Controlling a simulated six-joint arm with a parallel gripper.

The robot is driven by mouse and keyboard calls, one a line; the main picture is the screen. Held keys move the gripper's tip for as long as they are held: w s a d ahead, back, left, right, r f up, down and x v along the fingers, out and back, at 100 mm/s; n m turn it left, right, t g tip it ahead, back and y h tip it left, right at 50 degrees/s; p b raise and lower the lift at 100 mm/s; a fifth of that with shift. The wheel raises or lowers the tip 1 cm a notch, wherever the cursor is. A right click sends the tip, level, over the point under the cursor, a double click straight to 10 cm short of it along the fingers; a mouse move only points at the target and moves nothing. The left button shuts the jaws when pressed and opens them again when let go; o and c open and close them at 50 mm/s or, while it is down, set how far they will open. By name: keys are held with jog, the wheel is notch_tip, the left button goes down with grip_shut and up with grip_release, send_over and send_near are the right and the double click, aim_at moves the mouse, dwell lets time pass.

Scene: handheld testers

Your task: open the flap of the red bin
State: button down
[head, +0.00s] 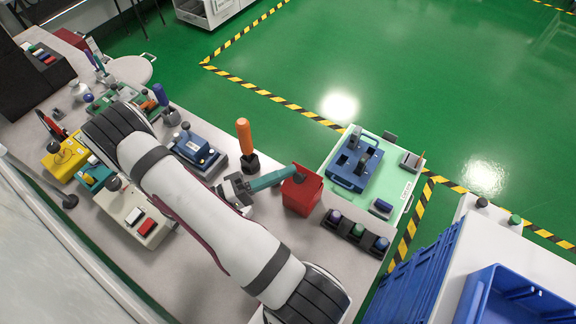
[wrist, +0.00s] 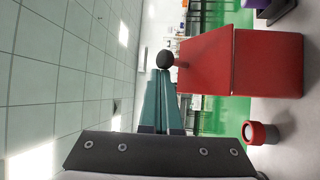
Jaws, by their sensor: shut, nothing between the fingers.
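The red bin (head: 303,197) stands near the right end of the grey bench in the head view. In the wrist view the red bin (wrist: 268,65) fills the upper right, and its red flap (wrist: 207,65) lies against the body with no clear gap. A black ball knob (wrist: 165,58) sticks out from the flap. My gripper (wrist: 159,73) has long teal fingers, shut and empty, with the tips right by the knob; whether they touch it I cannot tell. In the head view my gripper (head: 296,171) reaches the top of the bin from the left, and its tips partly hide the knob.
An orange-handled tool (head: 244,135) stands upright left of the bin. A dark holder with round buttons (head: 357,230) sits to the right. A pale green board with a blue device (head: 352,168) lies behind. A small red ring-shaped part (wrist: 260,133) is beside the bin.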

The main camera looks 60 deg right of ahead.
jog(key=shift+m+g+h, duration=0.4)
jog(key=shift+m+g, duration=0.2)
jog(key=shift+g, duration=0.1)
jog(key=shift+a+f, duration=0.2)
jog(key=shift+a, duration=0.55)
jog(key=shift+a+f, duration=0.2)
jog(key=shift+a, duration=0.6)
jog(key=shift+a+f, duration=0.2)
jog(key=shift+a, duration=0.55)
jog(key=shift+a+f, duration=0.1)
jog(key=shift+a, duration=0.05)
jog(key=w+a, duration=0.7)
jog(key=a, duration=0.3)
jog(key=shift+w+a+f, duration=0.15)
jog(key=shift+w+a, duration=0.2)
jog(key=shift+d, duration=1.55)
